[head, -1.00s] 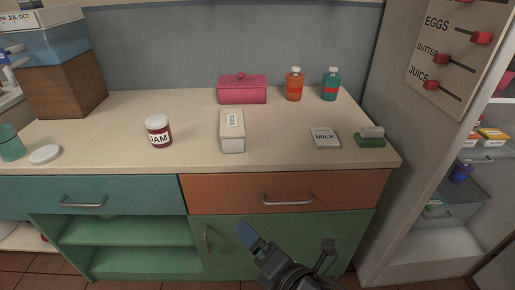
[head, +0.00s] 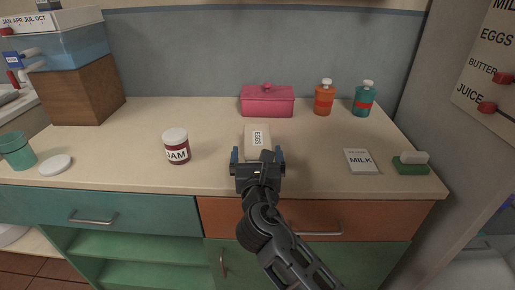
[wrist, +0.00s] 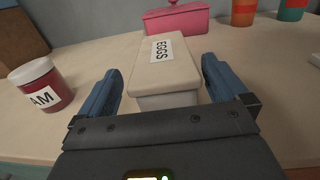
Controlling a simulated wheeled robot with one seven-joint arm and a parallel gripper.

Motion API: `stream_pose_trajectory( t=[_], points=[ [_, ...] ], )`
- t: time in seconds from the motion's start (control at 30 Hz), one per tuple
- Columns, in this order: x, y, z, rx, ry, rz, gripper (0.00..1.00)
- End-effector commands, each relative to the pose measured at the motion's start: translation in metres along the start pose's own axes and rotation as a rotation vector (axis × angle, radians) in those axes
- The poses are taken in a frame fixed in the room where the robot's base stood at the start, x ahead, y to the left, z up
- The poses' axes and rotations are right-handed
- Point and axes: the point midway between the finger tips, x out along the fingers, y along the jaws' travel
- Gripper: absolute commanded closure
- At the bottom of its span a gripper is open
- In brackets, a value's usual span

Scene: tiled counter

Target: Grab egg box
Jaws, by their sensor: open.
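The egg box (head: 257,137) is a cream, long box with an "EGGS" label on its lid, lying on the counter. It also shows in the wrist view (wrist: 165,68), with its near end between my fingers. My gripper (head: 257,157) is open, with one blue finger on each side of the near end of the box. In the wrist view my gripper (wrist: 163,88) shows gaps between both fingers and the box sides. In the head view my gripper hides the near end of the box.
A jam jar (head: 176,146) stands left of the box. A pink lidded container (head: 267,101) is behind it. Orange (head: 324,97) and teal (head: 364,98) bottles stand at the back right. A milk card (head: 360,161) and a green sponge (head: 411,163) lie to the right.

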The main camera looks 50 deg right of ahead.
Motion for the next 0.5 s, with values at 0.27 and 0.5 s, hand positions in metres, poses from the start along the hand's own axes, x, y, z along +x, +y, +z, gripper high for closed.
stream_pose_trajectory(
  t=[0.27,0.5],
  points=[
    [0.039,-0.004,-0.001,0.002,-0.001,-0.001,0.00],
    [0.043,-0.004,-0.001,0.003,-0.001,0.001,0.00]
  ],
)
